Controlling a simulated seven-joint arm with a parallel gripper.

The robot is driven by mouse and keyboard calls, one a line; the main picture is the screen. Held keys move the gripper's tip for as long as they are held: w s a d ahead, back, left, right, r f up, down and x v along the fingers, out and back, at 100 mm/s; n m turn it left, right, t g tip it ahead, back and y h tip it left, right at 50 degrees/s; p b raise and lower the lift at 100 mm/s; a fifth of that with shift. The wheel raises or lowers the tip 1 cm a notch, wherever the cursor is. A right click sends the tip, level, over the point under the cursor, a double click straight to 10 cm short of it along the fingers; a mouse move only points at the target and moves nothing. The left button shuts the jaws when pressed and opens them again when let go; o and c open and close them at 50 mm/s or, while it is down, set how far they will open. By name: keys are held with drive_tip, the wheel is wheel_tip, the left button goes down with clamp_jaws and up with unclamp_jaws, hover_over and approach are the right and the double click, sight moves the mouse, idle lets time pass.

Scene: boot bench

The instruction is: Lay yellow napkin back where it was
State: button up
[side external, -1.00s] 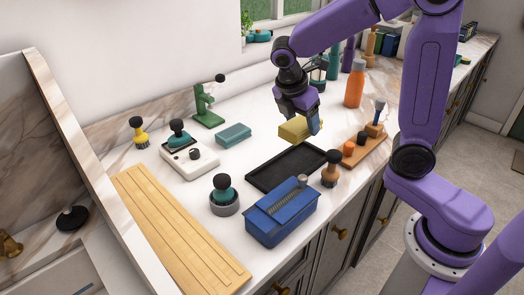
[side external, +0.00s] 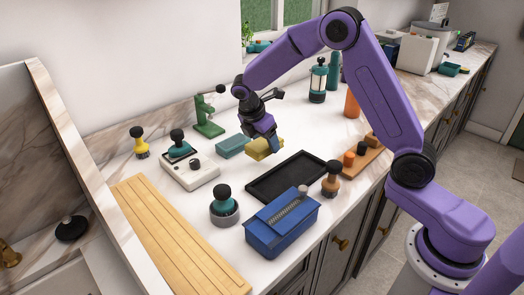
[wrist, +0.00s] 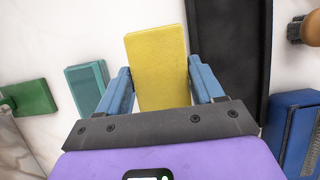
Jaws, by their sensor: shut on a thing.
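The yellow napkin (side external: 262,148) is a folded yellow block. It also fills the middle of the wrist view (wrist: 158,66). My gripper (side external: 264,138) is shut on it, with one blue finger on each side (wrist: 160,85). The napkin is just behind the black tray (side external: 258,188) and to the right of the teal folded block (side external: 231,146). In the wrist view the teal block (wrist: 88,84) is on the left and the tray (wrist: 233,40) on the right. I cannot tell whether the napkin touches the counter.
A green stand (side external: 208,122) is behind the teal block. A white device (side external: 188,172) is at left. A blue box (side external: 282,225), a dark-topped brush in a grey cup (side external: 224,208) and a brown-handled tool (side external: 331,180) surround the tray's front.

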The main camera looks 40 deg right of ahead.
drive_tip(key=shift+w+f, duration=0.45)
drive_tip(key=shift+f, duration=0.15)
drive_tip(key=shift+w+f, duration=0.1)
drive_tip(key=shift+f, duration=1.5)
drive_tip(key=o, duration=1.1)
drive_tip(key=shift+f, duration=0.15)
drive_tip(key=v, duration=1.1)
drive_tip(key=shift+a+r, duration=0.15)
drive_tip(key=shift+r, duration=0.2)
drive_tip(key=shift+a+r, duration=0.1)
drive_tip(key=shift+r, duration=0.2)
